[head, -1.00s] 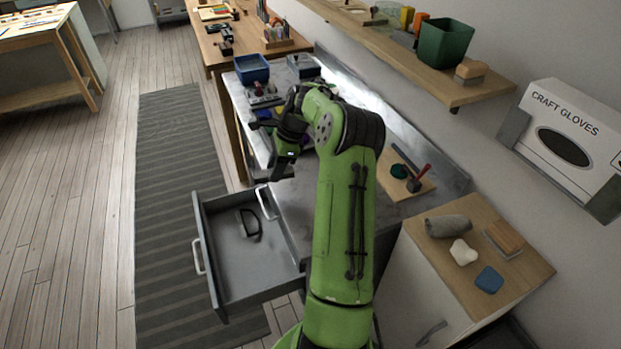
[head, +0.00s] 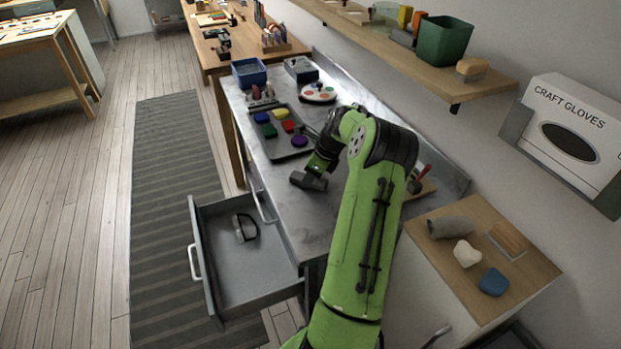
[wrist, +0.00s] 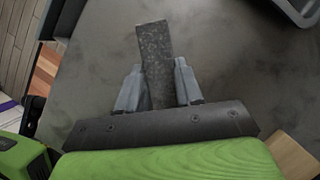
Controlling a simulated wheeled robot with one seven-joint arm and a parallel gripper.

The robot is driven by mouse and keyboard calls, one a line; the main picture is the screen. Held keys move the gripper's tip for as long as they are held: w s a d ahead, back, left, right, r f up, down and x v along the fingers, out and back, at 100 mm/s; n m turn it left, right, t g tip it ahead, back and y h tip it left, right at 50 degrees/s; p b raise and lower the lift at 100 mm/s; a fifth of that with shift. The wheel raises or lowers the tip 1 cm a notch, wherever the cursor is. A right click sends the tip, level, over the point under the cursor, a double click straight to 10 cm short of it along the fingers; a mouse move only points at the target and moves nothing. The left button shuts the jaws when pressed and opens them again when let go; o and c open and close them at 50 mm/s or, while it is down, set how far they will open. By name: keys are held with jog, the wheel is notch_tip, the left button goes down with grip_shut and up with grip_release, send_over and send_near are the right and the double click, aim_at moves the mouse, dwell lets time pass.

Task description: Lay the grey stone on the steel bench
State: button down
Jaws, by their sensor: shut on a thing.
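The grey stone (wrist: 154,45) is a speckled, narrow dark grey bar. In the wrist view it stands out from between the two fingers of my gripper (wrist: 158,88), which is shut on it. The steel bench (head: 290,208) has a mottled grey top, also filling the background in the wrist view (wrist: 235,60). In the head view my gripper (head: 308,182) hangs over the bare middle of the bench top. The stone cannot be told apart from the gripper there. I cannot tell whether the stone touches the bench.
A dark tray (head: 284,132) of coloured pieces lies behind my gripper on the bench, with a white palette (head: 318,93) beyond. An open drawer (head: 250,270) juts out at left, holding a dark strapped item (head: 244,228). A red-handled tool (head: 420,178) lies at right.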

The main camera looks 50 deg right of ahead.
jog(key=c, duration=0.7)
grip_release()
jog(key=shift+c, duration=0.2)
